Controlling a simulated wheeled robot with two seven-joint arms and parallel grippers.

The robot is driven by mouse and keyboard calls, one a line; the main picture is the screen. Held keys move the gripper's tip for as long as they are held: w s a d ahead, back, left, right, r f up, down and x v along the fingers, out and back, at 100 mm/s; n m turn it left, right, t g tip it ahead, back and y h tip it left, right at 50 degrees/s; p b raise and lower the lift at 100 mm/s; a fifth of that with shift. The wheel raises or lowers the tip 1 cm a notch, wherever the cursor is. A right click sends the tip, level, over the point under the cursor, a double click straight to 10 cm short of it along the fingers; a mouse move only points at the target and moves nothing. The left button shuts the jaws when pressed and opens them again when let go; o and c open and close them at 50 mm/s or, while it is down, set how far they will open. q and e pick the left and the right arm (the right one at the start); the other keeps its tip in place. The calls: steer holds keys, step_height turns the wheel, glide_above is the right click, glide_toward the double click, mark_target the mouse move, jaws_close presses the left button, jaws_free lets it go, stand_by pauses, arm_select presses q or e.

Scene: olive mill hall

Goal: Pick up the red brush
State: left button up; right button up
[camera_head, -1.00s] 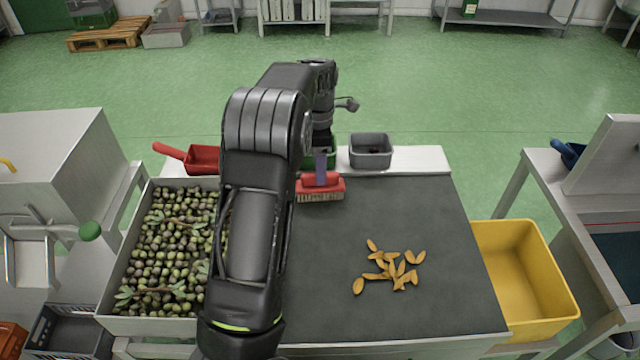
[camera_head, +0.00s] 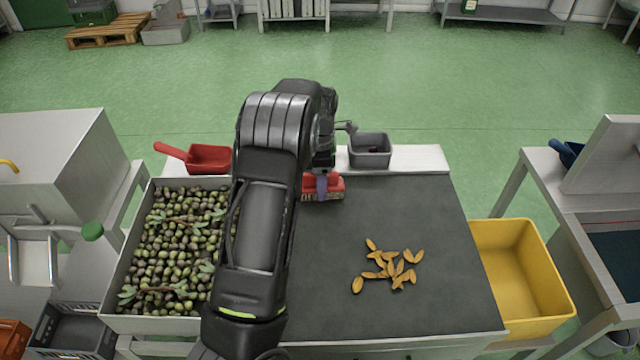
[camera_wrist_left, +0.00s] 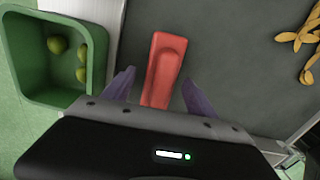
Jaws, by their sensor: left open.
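The red brush (camera_head: 337,186) lies at the back left of the dark sorting surface (camera_head: 390,230), its pale bristles at the front edge. My left gripper (camera_head: 322,186) reaches down over it and hides part of it. In the left wrist view the red brush (camera_wrist_left: 163,70) lies between the two open purple fingers of my left gripper (camera_wrist_left: 158,92), with its far end beyond the fingertips. The fingers look apart from its sides. My right gripper is in no view.
A red scoop (camera_head: 208,158) lies left. Yellow leaves (camera_head: 393,268) lie on the surface. An olive tray (camera_head: 150,325) is at left, a yellow crate (camera_head: 520,275) at right.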

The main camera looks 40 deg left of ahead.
arm_select(q)
steer(key=shift+f, duration=0.8)
jaws_close()
stand_by(0.5)
